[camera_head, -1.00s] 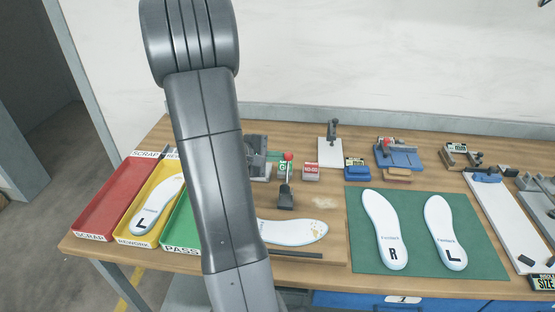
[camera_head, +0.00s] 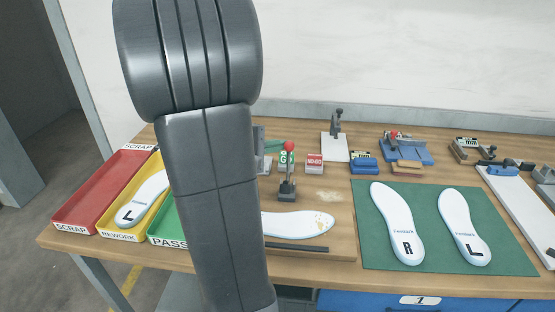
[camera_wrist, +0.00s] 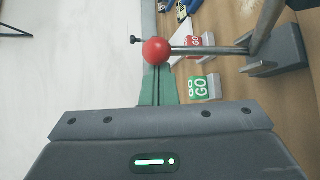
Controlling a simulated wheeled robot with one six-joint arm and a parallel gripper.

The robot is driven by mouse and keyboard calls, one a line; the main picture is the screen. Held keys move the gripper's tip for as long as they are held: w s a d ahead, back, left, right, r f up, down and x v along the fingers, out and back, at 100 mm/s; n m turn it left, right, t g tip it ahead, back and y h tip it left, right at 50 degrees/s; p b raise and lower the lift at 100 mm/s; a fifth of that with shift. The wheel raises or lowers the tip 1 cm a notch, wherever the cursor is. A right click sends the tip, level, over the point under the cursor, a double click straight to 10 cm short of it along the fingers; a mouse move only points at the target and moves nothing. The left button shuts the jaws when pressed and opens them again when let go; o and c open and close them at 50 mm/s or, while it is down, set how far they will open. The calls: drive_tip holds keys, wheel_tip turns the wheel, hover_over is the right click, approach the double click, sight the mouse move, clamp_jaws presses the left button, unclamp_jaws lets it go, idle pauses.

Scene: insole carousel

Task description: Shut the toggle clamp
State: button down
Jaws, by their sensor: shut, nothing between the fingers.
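The toggle clamp has a red ball knob (camera_head: 288,146) on a lever that stands up from a dark base (camera_head: 287,190) on the wooden board. In the wrist view the red knob (camera_wrist: 156,51) is close, and its metal rod (camera_wrist: 210,49) runs right to the grey clamp base (camera_wrist: 275,50). My gripper (camera_wrist: 159,72) is shut and empty, its green fingers pointing at the knob. The knob overlaps the fingertips there; I cannot tell whether they touch. In the head view the green fingers (camera_head: 275,146) show just left of the knob, and my arm hides the rest.
A white insole (camera_head: 295,225) lies on the board in front of the clamp. GO (camera_wrist: 203,87) and NO-GO (camera_head: 314,163) blocks stand behind it. Red (camera_head: 88,195), yellow and green trays are left; a green mat (camera_head: 430,255) with two insoles is right.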

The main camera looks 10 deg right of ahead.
drive_tip(key=s+m+h+b, duration=0.1)
drive_tip(key=b, duration=0.4)
drive_tip(key=s+a+m+t+h+b, duration=0.1)
drive_tip(key=s+b, duration=0.1)
drive_tip(key=b, duration=0.3)
drive_tip(key=s+m+t+h+b, duration=0.1)
drive_tip(key=b, duration=0.4)
drive_tip(key=shift+s+a+f+m, duration=0.2)
drive_tip(key=shift+s+f+m, duration=0.1)
drive_tip(key=shift+s+f, duration=0.1)
drive_tip(key=shift+s+a+f+b, duration=0.15)
drive_tip(key=shift+s+b, duration=0.45)
drive_tip(key=shift+b, duration=0.35)
drive_tip(key=shift+s+a+r+b, duration=0.15)
drive_tip(key=shift+s+b, duration=0.4)
drive_tip(key=shift+b, duration=0.35)
drive_tip(key=shift+s+f, duration=0.1)
drive_tip(key=p+v, duration=0.1)
drive_tip(key=v, duration=1.3)
drive_tip(key=shift+f, duration=0.2)
drive_tip(key=shift+d, duration=0.15)
drive_tip(key=b+x, duration=0.1)
drive_tip(key=x, duration=1.1)
drive_tip(key=shift+w+d+r, duration=0.2)
drive_tip(key=shift+a, duration=0.1)
